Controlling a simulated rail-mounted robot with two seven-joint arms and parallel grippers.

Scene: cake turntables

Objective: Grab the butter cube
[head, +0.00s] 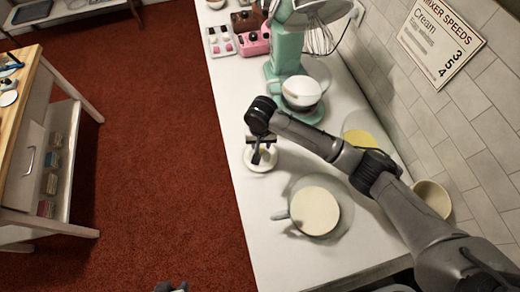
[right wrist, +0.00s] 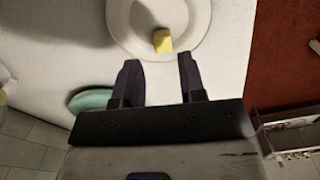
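The butter cube (right wrist: 162,41) is a small yellow block on a round white dish (right wrist: 200,40) in the right wrist view. The dish also shows on the counter in the head view (head: 262,165), where my gripper hides most of its middle. My right gripper (right wrist: 158,59) is open, with its two dark fingers apart and nothing between them. The cube lies just beyond the fingertips, about in line with the gap. In the head view the right gripper (head: 261,148) is over the dish. A small dark part of mine shows at the bottom edge, too cropped to read.
A mint green mixer (head: 285,60) with a white bowl (head: 301,93) stands behind the dish. A jug of pale cream content (head: 315,211) is nearer, and a beige bowl (head: 432,198) is by the tiled wall.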

